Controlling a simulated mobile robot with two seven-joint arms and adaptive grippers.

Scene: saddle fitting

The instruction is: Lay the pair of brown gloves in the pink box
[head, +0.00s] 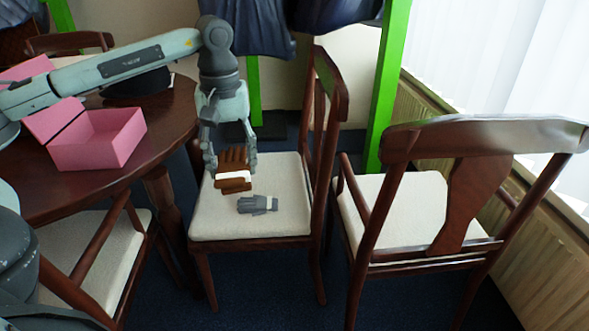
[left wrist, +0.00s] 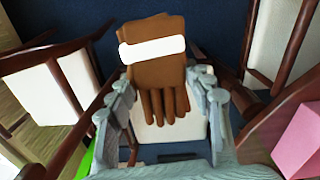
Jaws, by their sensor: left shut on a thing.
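The pair of brown gloves (head: 234,164) with a white band is held by my left gripper (head: 230,166) above the seat of the middle chair. In the left wrist view the gloves (left wrist: 156,75) lie between the two fingers of the left gripper (left wrist: 162,105), with the glove fingers toward the palm. The pink box (head: 100,140) stands open on the round table, to the left of the gripper, with its lid tilted back. A corner of the pink box (left wrist: 300,142) also shows at the lower right in the left wrist view. My right gripper is not in view.
A grey pair of gloves (head: 258,204) lies on the middle chair's seat (head: 215,222). The dark round table (head: 45,190) carries the box and a black hat (head: 137,86). Another chair (head: 450,190) stands at the right. Green posts (head: 391,80) and hanging dark clothes are behind.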

